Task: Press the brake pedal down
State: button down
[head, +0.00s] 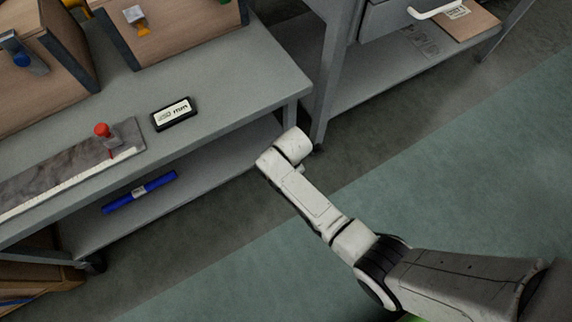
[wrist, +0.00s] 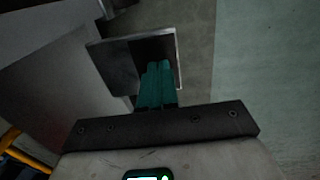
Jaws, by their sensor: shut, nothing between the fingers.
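In the wrist view, a dark, square metal plate (wrist: 115,62) with a pale right edge lies just beyond my fingers; it looks like the pedal, but I cannot be sure. My gripper (wrist: 158,68) is shut and empty, its teal fingers together and overlapping the plate's lower right part in the picture. I cannot tell whether the fingertips touch the plate. In the head view, my arm reaches to the bench's right end; the gripper and plate are hidden there.
In the head view, a grey bench (head: 235,90) carries a black labelled box (head: 174,113) and a red knob (head: 101,130). A blue cylinder (head: 140,191) lies on its lower shelf. A grey stand (head: 345,75) is at upper right. The green floor (head: 480,170) is clear.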

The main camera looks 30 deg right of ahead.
jog(key=shift+s+f+t, duration=0.15)
jog(key=shift+f+t, duration=0.4)
jog(key=shift+t, duration=0.05)
jog(key=shift+s+f+t, duration=0.15)
jog(key=shift+f+t, duration=0.4)
jog(key=shift+t, duration=0.05)
jog(key=shift+f, duration=0.3)
